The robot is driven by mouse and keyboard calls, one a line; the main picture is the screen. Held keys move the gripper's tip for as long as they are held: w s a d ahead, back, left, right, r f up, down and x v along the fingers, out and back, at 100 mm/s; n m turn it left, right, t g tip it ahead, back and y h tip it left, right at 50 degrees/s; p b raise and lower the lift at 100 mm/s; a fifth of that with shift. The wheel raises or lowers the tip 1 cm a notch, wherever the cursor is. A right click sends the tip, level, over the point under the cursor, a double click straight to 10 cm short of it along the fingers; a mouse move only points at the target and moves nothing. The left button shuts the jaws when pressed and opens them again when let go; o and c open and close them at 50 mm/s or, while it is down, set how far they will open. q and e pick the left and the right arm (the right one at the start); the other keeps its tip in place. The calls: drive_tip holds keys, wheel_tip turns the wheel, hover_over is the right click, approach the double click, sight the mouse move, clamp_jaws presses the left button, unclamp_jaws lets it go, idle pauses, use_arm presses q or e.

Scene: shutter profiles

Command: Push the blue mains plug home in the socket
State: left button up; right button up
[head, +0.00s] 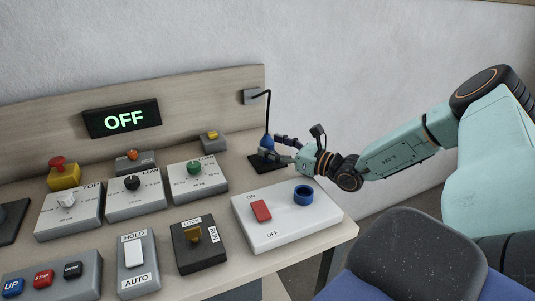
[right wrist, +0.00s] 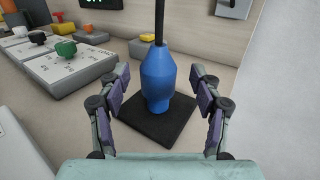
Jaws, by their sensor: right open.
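The blue plug (head: 266,142) stands upright on a small black pad (head: 254,162) at the back right of the bench. A black cable rises from its top. In the right wrist view the plug (right wrist: 158,78) is between the fingers of my right gripper (right wrist: 162,88), with a gap on both sides. My right gripper (head: 277,150) is open and reaches in from the right. The blue round socket (head: 303,195) sits on a white panel (head: 290,225) nearer the front right, with nothing in it. My left gripper is out of view.
The cable runs to a grey wall box (head: 251,96). A red rocker switch (head: 261,211) is left of the socket. A display reading OFF (head: 121,118) is on the backboard. Knob boxes (head: 197,178) and a key switch (head: 195,240) fill the bench to the left.

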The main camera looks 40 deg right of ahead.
drive_tip(key=shift+b+x, duration=0.4)
drive_tip(key=shift+x, duration=0.65)
drive_tip(key=shift+w+a, duration=0.2)
drive_tip(key=shift+w, duration=0.15)
drive_tip(key=shift+d, duration=0.1)
drive_tip(key=shift+r, duration=0.1)
drive_tip(key=shift+c, duration=0.2)
drive_tip(key=c, duration=1.3)
